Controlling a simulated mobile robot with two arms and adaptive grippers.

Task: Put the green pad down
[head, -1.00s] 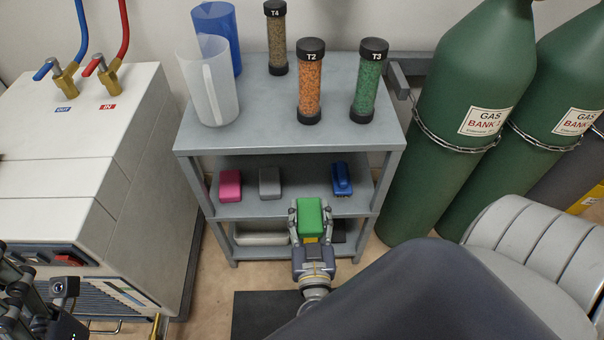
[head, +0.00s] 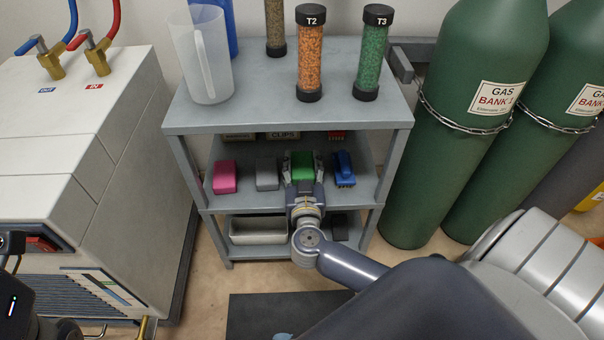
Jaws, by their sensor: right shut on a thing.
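The green pad (head: 303,165) is at the middle shelf of the grey rack, between a grey pad (head: 267,174) on its left and a blue brush-like object (head: 343,168) on its right. My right gripper (head: 303,168) is shut on the pad, with a finger on each side of it. Whether the pad touches the shelf board cannot be told. My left gripper (head: 12,255) shows only in part at the left edge, and its fingers cannot be made out clearly.
A pink pad (head: 225,177) lies left on the middle shelf (head: 240,204). The rack's top (head: 265,105) holds a clear jug (head: 205,60) and tubes of granules. Below stands a pale tray (head: 258,236). Green gas cylinders (head: 465,110) stand to the right, a white machine (head: 75,150) to the left.

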